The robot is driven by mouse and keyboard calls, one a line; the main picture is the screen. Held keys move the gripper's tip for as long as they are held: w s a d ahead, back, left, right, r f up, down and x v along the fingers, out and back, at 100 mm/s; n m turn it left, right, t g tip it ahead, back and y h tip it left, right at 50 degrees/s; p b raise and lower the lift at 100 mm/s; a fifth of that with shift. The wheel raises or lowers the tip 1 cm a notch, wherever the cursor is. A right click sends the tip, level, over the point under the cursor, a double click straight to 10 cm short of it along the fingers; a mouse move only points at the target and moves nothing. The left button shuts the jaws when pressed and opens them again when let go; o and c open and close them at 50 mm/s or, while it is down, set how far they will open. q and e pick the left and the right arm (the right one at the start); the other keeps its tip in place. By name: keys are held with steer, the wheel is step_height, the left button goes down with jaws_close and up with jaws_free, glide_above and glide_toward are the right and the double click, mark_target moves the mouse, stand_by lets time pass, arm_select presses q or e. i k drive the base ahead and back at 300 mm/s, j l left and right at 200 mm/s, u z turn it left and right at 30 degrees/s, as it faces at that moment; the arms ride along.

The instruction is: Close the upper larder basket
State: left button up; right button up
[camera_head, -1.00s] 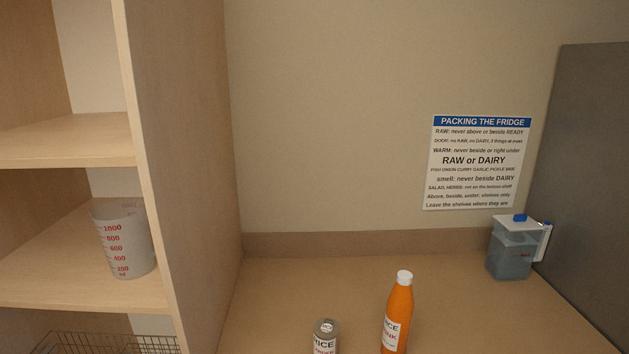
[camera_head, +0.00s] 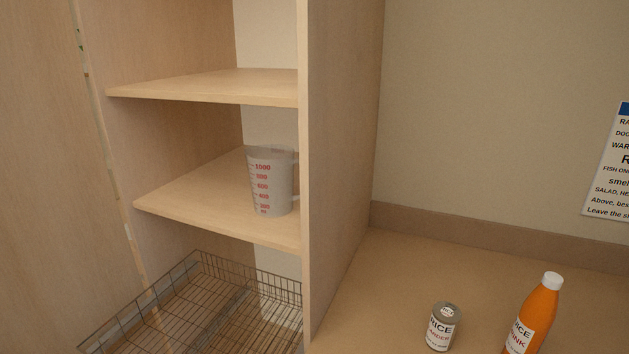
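A wire larder basket (camera_head: 208,316) shows at the lower left, below the shelves of a tall wooden cabinet. It reaches out in front of the shelf edges, so it looks pulled out. Its near part is cut off by the bottom of the picture. Whether another basket is below it cannot be seen. Neither of my grippers is in view.
A measuring jug (camera_head: 270,182) stands on the lower shelf (camera_head: 215,208). An upper shelf (camera_head: 210,87) is bare. A can (camera_head: 443,327) and an orange bottle (camera_head: 534,314) stand on the counter (camera_head: 400,280) to the right. A tall wooden panel (camera_head: 45,180) is at the left.

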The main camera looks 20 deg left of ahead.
mark_target(113, 335)
steer(key=u, duration=2)
